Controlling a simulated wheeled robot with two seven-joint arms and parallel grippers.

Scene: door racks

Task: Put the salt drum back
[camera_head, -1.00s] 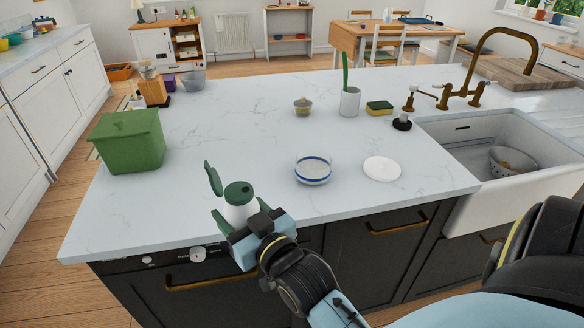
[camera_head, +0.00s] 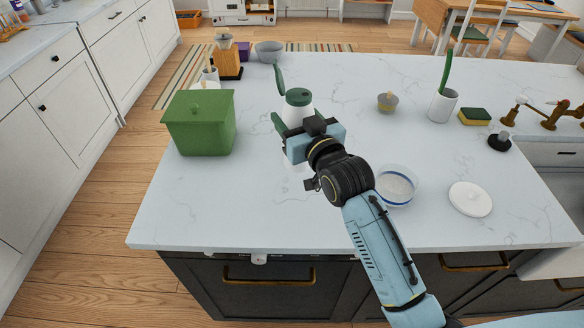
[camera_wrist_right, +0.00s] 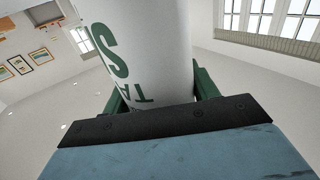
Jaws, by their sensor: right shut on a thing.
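In the right wrist view the drum (camera_wrist_right: 146,45) fills the middle, with green lettering, between the green fingers. My left gripper is not in view.
A green lidded bin (camera_head: 200,125) stands left of the drum. A glass bowl with a blue band (camera_head: 397,184), a white lid (camera_head: 470,199) and a small bowl (camera_head: 387,102) stand to the right. The front-left counter (camera_head: 215,205) is clear.

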